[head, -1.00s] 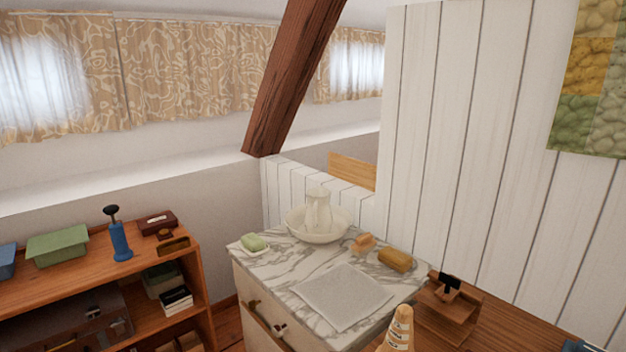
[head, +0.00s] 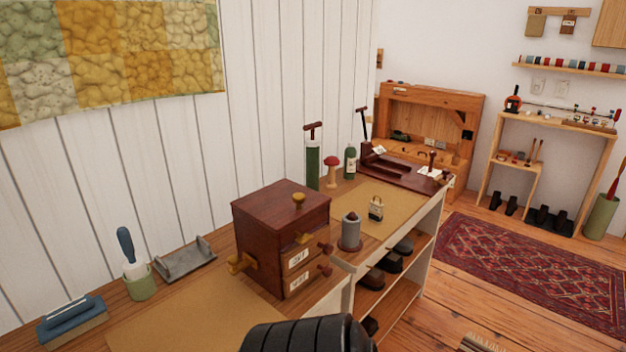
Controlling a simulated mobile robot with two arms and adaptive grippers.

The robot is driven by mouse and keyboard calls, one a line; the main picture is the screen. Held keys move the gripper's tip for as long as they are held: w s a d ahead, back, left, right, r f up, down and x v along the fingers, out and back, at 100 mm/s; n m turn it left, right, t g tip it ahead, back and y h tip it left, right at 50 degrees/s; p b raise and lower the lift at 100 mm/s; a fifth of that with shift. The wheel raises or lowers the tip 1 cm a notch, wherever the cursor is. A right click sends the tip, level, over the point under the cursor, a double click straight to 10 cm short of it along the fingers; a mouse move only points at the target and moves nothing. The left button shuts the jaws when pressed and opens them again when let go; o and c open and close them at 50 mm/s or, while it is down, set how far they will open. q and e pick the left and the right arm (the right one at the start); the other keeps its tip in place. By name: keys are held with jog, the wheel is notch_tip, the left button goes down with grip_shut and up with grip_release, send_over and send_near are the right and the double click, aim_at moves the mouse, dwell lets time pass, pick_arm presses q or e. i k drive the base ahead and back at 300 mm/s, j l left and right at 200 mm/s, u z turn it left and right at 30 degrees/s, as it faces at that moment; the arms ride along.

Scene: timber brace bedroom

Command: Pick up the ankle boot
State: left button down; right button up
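Several dark shoes stand in view, and I cannot tell which one is the ankle boot. Some dark shoes (head: 390,262) sit on the shelf below the workbench top. A dark pair (head: 503,203) stands under the small side shelf at the right. More black footwear (head: 550,220) stands on a dark tray on the floor by the far wall. All are small and far off, so their shapes are unclear. Neither of my grippers can be made out in this view.
The wooden bench (head: 200,310) carries a dark red drawer box (head: 280,235), a grey cylinder (head: 351,230), a blue-handled brush (head: 125,245) and a green bottle (head: 350,162). A red patterned rug (head: 540,270) lies flat on the open plank floor at right.

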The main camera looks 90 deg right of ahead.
aim_at(558, 220)
jog(key=z, duration=4.4)
jog(key=i+z, duration=0.1)
jog(key=i, duration=6.4)
jog(key=i+l+u, duration=0.15)
jog(key=i+u, duration=0.15)
jog(key=i, duration=0.7)
